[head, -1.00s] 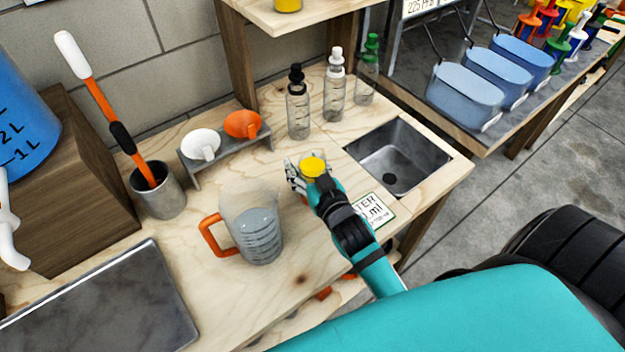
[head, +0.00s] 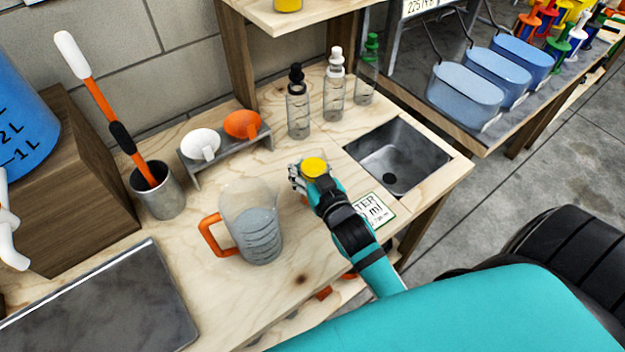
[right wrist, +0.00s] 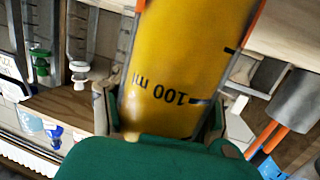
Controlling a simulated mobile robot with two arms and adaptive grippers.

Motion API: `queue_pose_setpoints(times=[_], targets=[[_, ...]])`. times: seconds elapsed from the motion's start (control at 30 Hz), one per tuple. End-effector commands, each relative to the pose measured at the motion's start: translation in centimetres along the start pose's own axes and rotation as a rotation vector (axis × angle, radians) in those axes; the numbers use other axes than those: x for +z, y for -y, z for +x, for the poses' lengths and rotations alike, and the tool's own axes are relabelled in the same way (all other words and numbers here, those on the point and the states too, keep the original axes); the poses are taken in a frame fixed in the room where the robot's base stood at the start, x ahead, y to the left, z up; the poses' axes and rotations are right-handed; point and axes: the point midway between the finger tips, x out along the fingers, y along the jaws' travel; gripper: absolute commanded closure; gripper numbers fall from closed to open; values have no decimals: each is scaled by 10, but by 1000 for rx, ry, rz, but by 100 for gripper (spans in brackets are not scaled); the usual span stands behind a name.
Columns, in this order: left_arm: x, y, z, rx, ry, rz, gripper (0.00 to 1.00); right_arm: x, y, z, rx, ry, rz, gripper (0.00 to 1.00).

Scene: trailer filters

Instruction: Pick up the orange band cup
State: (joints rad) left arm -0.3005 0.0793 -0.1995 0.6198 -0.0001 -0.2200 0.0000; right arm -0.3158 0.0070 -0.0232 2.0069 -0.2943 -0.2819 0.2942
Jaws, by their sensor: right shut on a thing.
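A small cup with yellow contents (head: 314,167) stands on or just above the wooden counter; I cannot tell which. In the right wrist view the cup (right wrist: 178,65) fills the middle, with a black "100 ml" mark and an orange strip along its edge. My right gripper (head: 311,178) is shut around the cup's side. In the right wrist view the fingers of my right gripper (right wrist: 168,112) lie on both sides of it. The cup's lower part is mostly hidden by the gripper in the head view. My left gripper is not in view.
A clear jug with an orange handle (head: 252,225) stands left of the cup. Several bottles (head: 298,105) stand behind it. A sink (head: 397,155) is to the right, a label card (head: 374,210) near my wrist. A funnel rack (head: 230,155) stands at the back left.

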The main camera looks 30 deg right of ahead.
Motion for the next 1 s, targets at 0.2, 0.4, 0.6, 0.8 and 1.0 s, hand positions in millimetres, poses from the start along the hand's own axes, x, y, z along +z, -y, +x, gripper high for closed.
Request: queue_pose_setpoints(times=[0.2,0.4,0.6,0.8,1.0], targets=[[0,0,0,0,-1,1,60,0,1,0,-1,-1,2,100],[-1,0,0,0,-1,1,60,0,1,0,-1,0,2,100],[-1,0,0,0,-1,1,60,-4,0,0,-1,-1,1,100],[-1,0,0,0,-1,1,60,-13,0,-1,-1,-3,1,100],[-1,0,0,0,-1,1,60,-25,0,-3,-1,-4,1,100]])
